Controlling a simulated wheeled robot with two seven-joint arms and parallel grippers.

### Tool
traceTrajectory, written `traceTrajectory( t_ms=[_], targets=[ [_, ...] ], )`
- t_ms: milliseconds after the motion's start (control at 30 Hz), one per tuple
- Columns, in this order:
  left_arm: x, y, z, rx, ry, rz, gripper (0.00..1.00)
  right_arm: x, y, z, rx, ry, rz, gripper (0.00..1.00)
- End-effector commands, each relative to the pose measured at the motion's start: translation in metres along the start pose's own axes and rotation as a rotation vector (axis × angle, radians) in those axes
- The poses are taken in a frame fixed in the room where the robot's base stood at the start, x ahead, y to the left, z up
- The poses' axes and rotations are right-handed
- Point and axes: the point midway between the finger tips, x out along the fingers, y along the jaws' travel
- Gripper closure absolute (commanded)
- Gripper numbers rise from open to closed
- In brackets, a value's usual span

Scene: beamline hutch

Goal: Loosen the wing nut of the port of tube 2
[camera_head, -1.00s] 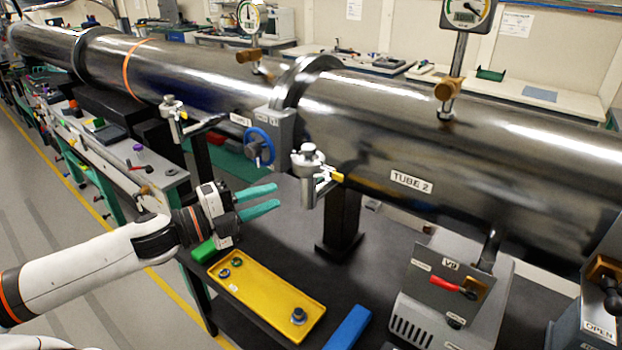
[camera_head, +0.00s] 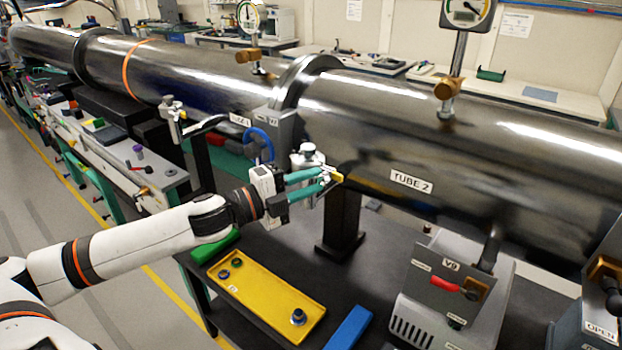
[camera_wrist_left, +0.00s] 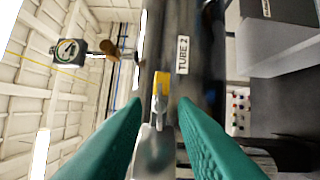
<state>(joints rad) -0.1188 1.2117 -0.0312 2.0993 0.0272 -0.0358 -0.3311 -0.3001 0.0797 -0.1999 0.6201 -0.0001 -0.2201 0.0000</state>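Tube 2 (camera_head: 450,150) is the large dark metal tube with a "TUBE 2" label, which also shows in the left wrist view (camera_wrist_left: 181,85). Its port (camera_head: 307,156) is a small metal fitting on the tube's near side. The wing nut (camera_head: 333,174) at the port has a yellow end, which also shows in the left wrist view (camera_wrist_left: 160,84). My left gripper (camera_head: 325,180) is open, its teal fingers at the port and wing nut. In the left wrist view the wing nut lies ahead, between the fingertips. Contact is not clear. My right gripper is not in view.
A yellow tray (camera_head: 268,298) with small round parts lies on the dark bench below. A grey V9 valve box (camera_head: 450,300) with a red handle stands to the right. A blue handwheel (camera_head: 262,143) is just behind my left gripper. A blue bar (camera_head: 349,328) lies beside the tray.

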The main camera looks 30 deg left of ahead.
Motion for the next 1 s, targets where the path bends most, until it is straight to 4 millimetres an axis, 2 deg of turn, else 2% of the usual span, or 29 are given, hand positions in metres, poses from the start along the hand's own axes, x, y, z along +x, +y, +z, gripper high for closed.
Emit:
traceTrajectory(
  t_ms=[200, 500, 667, 1000],
  targets=[
    [0.0072, 0.0009, 0.0003, 0.002, -0.001, 0.000, 0.75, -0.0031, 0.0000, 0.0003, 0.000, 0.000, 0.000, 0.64],
    [0.0078, -0.0002, 0.0005, 0.002, -0.001, -0.001, 0.75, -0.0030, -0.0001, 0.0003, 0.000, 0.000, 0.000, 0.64],
    [0.0077, -0.0001, 0.0005, 0.002, -0.002, -0.001, 1.00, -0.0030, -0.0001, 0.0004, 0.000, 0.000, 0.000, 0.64],
    [0.0076, -0.0003, 0.0007, 0.000, -0.002, -0.001, 1.00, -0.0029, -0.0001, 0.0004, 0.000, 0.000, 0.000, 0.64]
  ],
)
